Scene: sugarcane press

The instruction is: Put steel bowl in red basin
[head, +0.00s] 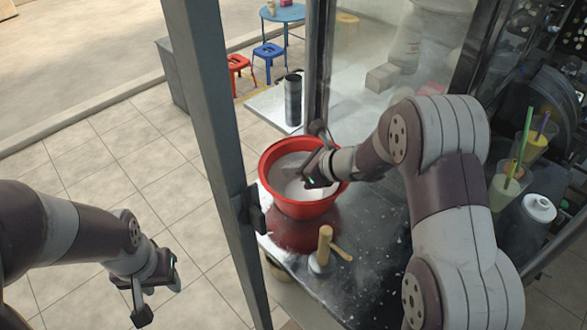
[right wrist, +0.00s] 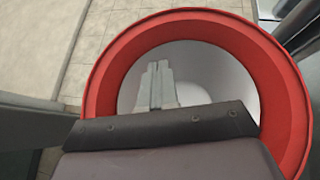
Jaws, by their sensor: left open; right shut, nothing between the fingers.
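The red basin (head: 300,208) stands upright on the metal counter; it also shows in the right wrist view (right wrist: 98,85). A smooth pale grey round surface, which looks like the steel bowl (head: 285,170), lies inside the basin and shows within the red rim in the right wrist view (right wrist: 212,72). Its rim is partly hidden by my right gripper. My right gripper (head: 314,180) is shut and empty over the basin's right side; its fingers (right wrist: 157,78) point into the basin. My left gripper (head: 157,296) is open and empty over the tiled floor, well left of the basin.
A dark metal post (head: 213,110) stands between my left gripper and the basin. A wooden-handled tool (head: 324,246) stands on the counter (head: 360,275) in front of the basin. Cups with straws (head: 506,183) and a white lidded container (head: 538,210) are at the right.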

